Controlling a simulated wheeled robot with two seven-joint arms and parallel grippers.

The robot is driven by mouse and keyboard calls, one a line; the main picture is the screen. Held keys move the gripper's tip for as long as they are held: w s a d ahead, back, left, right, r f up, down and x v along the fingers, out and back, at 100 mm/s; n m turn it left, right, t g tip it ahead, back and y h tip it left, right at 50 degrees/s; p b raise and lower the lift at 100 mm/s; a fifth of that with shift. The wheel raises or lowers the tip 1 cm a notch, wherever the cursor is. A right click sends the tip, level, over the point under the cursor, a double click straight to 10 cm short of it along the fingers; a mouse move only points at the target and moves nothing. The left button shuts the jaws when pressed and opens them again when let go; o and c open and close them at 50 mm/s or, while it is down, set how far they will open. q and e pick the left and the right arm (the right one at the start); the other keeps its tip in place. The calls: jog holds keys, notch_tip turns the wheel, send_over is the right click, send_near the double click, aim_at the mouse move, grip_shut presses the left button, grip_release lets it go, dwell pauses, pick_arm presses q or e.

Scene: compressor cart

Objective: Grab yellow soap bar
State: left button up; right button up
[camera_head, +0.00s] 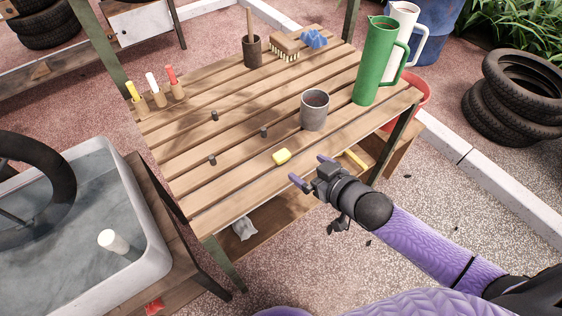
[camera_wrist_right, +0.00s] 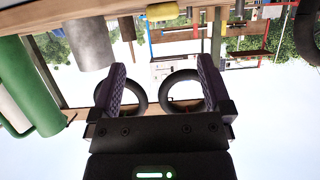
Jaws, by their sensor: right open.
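The yellow soap bar (camera_head: 281,157) lies on the slatted wooden table (camera_head: 222,157) near its front edge, left of the grey cup. It also shows at the top of the right wrist view (camera_wrist_right: 162,11). My right gripper (camera_head: 308,172) is open and empty, with its purple fingers apart. It is close to the table's front edge, just right of and nearer than the soap, not touching it. In the right wrist view my gripper's fingers (camera_wrist_right: 161,80) point towards the table edge. My left gripper is not in view.
A grey cup (camera_head: 314,110) and a green pitcher (camera_head: 375,62) stand right of the soap. Several small dark pegs (camera_head: 264,131) stand on the slats. A brush (camera_head: 285,47) and a wooden-handled pot (camera_head: 252,50) are at the back. A water basin (camera_head: 75,215) is at left.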

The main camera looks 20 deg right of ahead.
aim_at(285, 157)
jog(key=b+x, duration=0.1)
jog(key=x, duration=0.2)
jog(key=b+x, duration=0.2)
jog(key=x, duration=0.1)
jog(key=f+b+x, duration=0.1)
jog(key=x, duration=0.2)
jog(key=shift+s+a+b, duration=0.15)
jog(key=shift+s+b, duration=0.05)
jog(key=shift+b, duration=0.1)
jog(key=shift+w, duration=0.15)
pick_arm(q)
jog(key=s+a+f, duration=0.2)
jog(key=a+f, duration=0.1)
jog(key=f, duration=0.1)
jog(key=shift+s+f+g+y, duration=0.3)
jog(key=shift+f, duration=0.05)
pick_arm(e)
jog(key=shift+r, duration=0.15)
jog(key=shift+c, duration=0.3)
